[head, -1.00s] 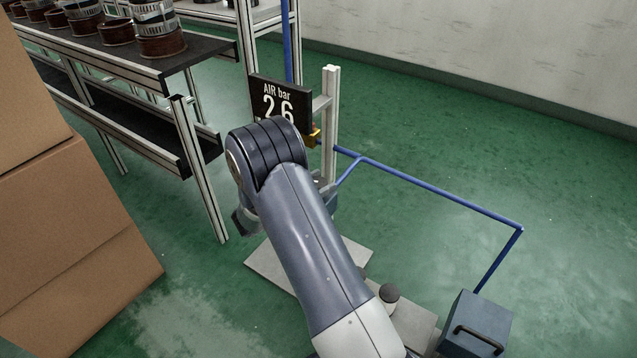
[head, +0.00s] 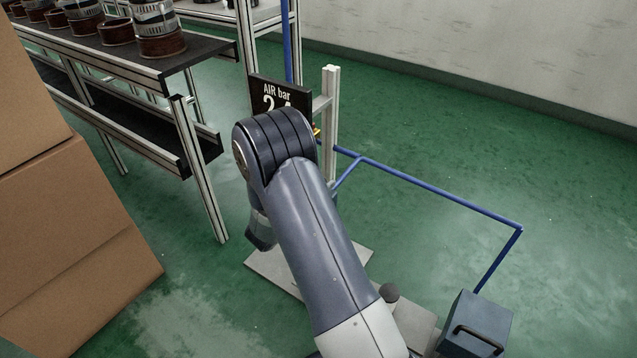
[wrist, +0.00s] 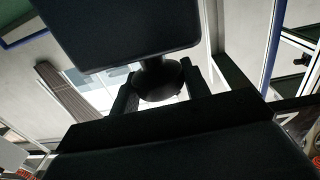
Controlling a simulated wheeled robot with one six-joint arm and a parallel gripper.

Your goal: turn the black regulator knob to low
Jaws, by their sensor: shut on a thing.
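The black regulator knob (wrist: 158,82) shows in the wrist view as a dark round piece under a dark panel (wrist: 125,30). My gripper (wrist: 158,74) has one finger on each side of the knob and is shut on it. In the head view my arm hides the knob and the gripper. The black display (head: 280,89) reads "AIR bar" with a 2 and a second digit that looks like a 4. My arm covers the lower part of the display.
An aluminium post (head: 330,130) holds the display, and a blue pipe (head: 440,190) runs right from it. A workbench (head: 205,55) with copper-wound parts stands at the left, cardboard boxes (head: 70,240) nearer.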

